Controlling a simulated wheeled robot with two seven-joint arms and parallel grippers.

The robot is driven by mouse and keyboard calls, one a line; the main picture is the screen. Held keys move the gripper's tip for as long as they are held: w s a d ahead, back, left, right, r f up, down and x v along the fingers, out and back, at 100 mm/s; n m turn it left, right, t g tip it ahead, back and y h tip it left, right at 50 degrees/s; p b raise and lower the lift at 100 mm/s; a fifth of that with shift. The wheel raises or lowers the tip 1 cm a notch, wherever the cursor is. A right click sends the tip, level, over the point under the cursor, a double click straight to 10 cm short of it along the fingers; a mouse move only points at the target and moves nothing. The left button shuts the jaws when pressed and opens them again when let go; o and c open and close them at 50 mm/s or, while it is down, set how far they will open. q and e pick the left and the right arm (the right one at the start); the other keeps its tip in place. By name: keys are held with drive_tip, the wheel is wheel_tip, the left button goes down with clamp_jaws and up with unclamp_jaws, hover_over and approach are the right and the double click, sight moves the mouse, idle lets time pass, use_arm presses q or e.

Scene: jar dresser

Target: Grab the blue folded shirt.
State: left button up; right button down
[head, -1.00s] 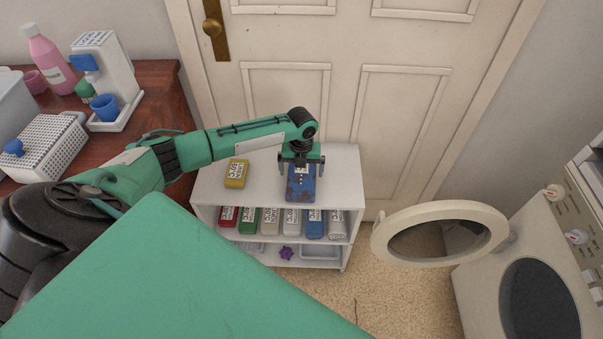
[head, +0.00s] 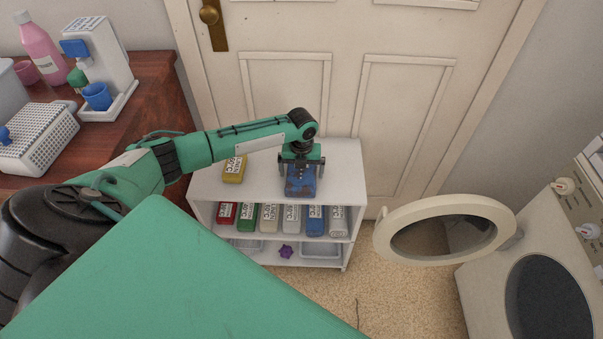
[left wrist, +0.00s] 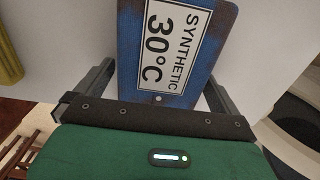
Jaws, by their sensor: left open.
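A blue folded shirt (head: 301,186) with brownish patches lies on top of the white shelf unit. In the left wrist view the shirt (left wrist: 200,65) carries a white label reading "SYNTHETIC 30°C". My left gripper (head: 302,172) is open just above the shirt, its fingers pointing down. In the left wrist view the open fingers (left wrist: 152,88) lie on either side of the shirt's near end, with nothing visibly gripped. The gripper hides part of the shirt in the head view. My right gripper is not in view.
The white shelf unit (head: 345,170) holds a yellow folded item (head: 233,171) on top and several labelled folded items, one blue (head: 315,220), on the shelf below. A wooden dresser (head: 150,90) is at left. A washer's open round door (head: 385,240) juts out at right.

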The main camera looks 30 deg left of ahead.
use_arm(q)
drive_tip(key=c, duration=0.9)
drive_tip(key=shift+r, duration=0.1)
